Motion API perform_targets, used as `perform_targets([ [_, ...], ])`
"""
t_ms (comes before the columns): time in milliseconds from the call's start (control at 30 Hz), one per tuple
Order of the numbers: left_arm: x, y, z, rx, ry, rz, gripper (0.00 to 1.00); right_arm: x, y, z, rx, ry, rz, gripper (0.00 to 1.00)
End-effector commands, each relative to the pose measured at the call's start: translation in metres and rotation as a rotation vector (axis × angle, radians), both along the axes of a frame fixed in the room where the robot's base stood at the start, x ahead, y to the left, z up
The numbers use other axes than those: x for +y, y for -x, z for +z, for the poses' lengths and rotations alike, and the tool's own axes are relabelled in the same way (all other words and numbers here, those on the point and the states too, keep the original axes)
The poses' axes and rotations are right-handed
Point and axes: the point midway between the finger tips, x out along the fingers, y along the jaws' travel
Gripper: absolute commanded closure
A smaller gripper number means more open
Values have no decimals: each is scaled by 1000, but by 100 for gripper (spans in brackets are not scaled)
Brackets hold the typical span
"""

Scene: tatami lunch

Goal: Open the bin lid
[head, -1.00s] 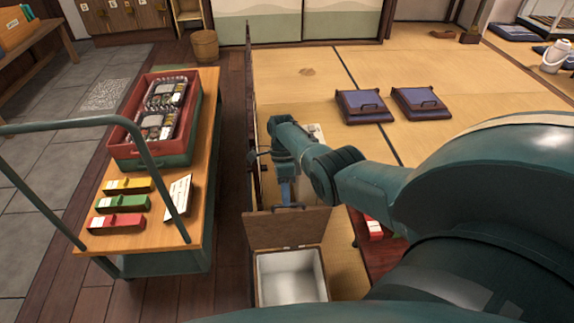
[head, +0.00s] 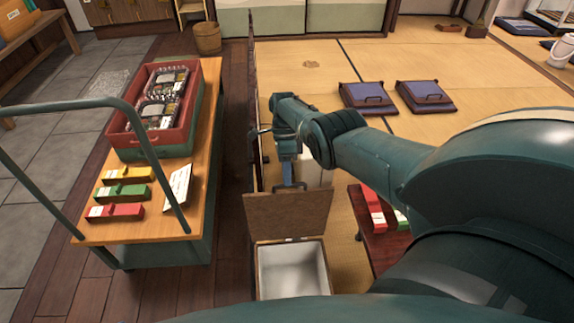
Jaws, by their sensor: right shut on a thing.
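The bin (head: 262,284) is a wooden box with a white, empty inside, at the bottom middle of the head view. Its brown lid (head: 288,215) stands raised at the far side, tilted up from the opening, so the inside shows. My right gripper (head: 290,185) is at the lid's upper edge and shut on it. The fingertips are partly hidden by the lid. My left gripper is not in the head view.
A trolley (head: 205,165) on the left carries a red crate (head: 118,125) of packed trays and several coloured boxes. A low table (head: 385,250) with red and green boxes is right of the bin. Cushions (head: 367,95) lie on the tatami beyond.

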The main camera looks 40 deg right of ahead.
Motion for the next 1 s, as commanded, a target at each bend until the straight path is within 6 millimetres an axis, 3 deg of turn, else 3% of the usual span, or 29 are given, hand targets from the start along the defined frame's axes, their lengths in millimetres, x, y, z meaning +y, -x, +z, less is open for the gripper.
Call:
perform_targets([
  [33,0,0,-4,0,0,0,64,8,9,-24,9,-6,2,90],
  [300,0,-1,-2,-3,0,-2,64,6,9,-21,8,-3,1,68],
  [767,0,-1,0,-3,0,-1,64,3,9,-18,10,4,-1,67],
  [1000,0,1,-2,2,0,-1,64,-4,-5,12,2,3,-2,67],
])
